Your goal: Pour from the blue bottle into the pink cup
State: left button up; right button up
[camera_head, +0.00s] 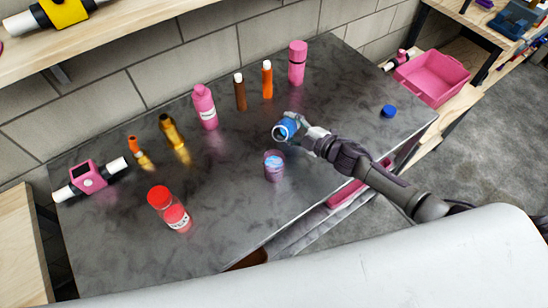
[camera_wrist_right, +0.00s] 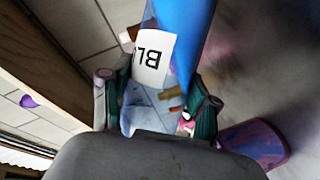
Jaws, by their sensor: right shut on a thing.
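The blue bottle (camera_head: 289,127) is in my right gripper (camera_head: 301,134), tilted well over, with its pale round mouth toward the lower left. In the right wrist view the blue bottle (camera_wrist_right: 183,40) shows a white label with black letters between the fingers of the gripper (camera_wrist_right: 158,103). The pink cup (camera_head: 274,168) stands upright on the dark table, just below and left of the bottle in the head view, with blue showing inside it. The cup also shows at the lower right in the right wrist view (camera_wrist_right: 258,143). My left gripper is out of view.
On the dark table (camera_head: 330,90) are a blue cap (camera_head: 388,111), a red-capped jar (camera_head: 169,208), a pink bottle (camera_head: 204,107), a pink cylinder (camera_head: 297,62) and several small brown and orange bottles. A pink bin (camera_head: 432,78) is at right. The table right of the arm is mostly clear.

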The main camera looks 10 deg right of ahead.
jog(key=shift+r, duration=0.15)
jog(key=shift+w+d, duration=0.1)
dwell(0.4)
jog(key=shift+r+n+b, duration=0.2)
jog(key=shift+n+b, duration=0.1)
jog(key=shift+r, duration=0.15)
dwell(0.4)
jog(key=shift+w+t, duration=0.1)
jog(key=shift+t, duration=0.2)
jog(key=shift+r+n+b, duration=0.2)
jog(key=shift+n+b, duration=0.1)
jog(key=shift+d, duration=0.1)
jog(key=shift+r+n+b, duration=0.3)
jog(key=shift+b, duration=0.05)
dwell(0.6)
